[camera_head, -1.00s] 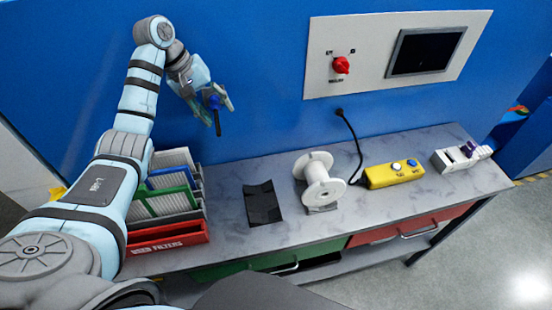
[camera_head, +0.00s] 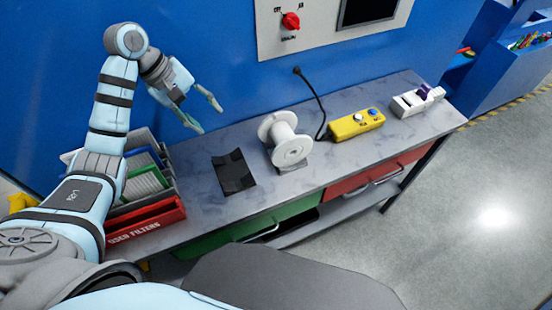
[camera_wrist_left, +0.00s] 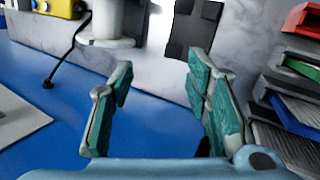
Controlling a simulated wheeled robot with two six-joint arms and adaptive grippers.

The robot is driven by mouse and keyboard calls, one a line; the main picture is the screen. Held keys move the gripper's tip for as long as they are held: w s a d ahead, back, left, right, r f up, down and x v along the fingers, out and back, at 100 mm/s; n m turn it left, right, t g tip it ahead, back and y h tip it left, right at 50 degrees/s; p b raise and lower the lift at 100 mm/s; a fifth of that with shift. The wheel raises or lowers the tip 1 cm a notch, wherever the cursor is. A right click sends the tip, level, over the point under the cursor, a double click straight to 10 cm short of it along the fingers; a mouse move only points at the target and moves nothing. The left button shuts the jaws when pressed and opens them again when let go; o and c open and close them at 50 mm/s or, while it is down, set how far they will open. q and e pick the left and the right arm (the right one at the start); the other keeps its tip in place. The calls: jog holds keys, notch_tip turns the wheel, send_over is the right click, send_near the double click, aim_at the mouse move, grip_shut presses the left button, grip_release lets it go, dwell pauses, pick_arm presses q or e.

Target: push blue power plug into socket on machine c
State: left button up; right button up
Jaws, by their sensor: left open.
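My left gripper (camera_head: 209,118) is open and empty between its fingers, in front of the blue wall and above the back of the workbench. It also shows in the left wrist view (camera_wrist_left: 158,72), its teal finger pads spread apart. No blue plug can be made out in either view now. A small dark shape shows at the base of the right finger in the left wrist view; I cannot tell what it is. No socket can be picked out as machine c's. My right gripper is not in view.
On the workbench (camera_head: 215,208) stand filter racks (camera_head: 145,215), a black holder (camera_head: 234,172), a white spool (camera_head: 291,148), a yellow button box (camera_head: 356,124) and a white block with a purple part (camera_head: 411,104). Floor at right is clear.

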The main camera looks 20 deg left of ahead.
pick_arm(q)
jog(key=s+d+f+n+t+h+b, duration=0.1)
jog(key=d+n+h, duration=0.3)
jog(key=d, duration=0.5)
jog(key=s+d+f+n+t+h+b, duration=0.1)
jog(key=s+d+n+h, duration=0.3)
jog(key=d, duration=0.6)
jog(key=shift+s+f+n+t+b, duration=0.2)
jog(key=shift+f+n+t+b, duration=0.15)
jog(key=shift+f+n, duration=0.5)
jog(key=shift+r, duration=0.15)
